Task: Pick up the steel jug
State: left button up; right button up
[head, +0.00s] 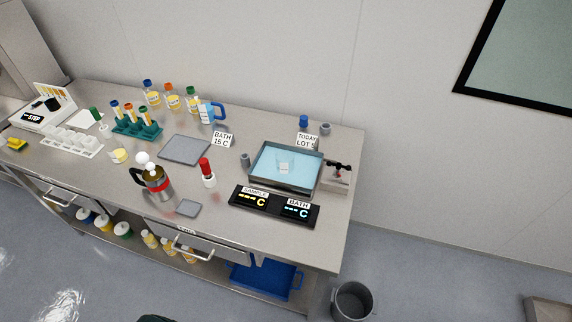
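The steel jug (163,192) stands upright near the front edge of the steel bench, left of the middle of the head view. It has a shiny body, a red band and a black handle on its left side. Two white round shapes show at its top; I cannot tell whether they are part of it. Neither of my grippers is in view, and nothing holds the jug.
A red-topped white bottle (208,174) and a small grey pad (188,208) are close right of the jug. A larger grey pad (184,150) lies behind. A water bath (262,158), a display panel (273,207) and a tube rack (138,129) share the bench (108,181). A bin (352,301) stands on the floor.

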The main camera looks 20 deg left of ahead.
aim_at(160, 185)
jog(key=u, duration=1.85)
jog(key=i+j, duration=0.1)
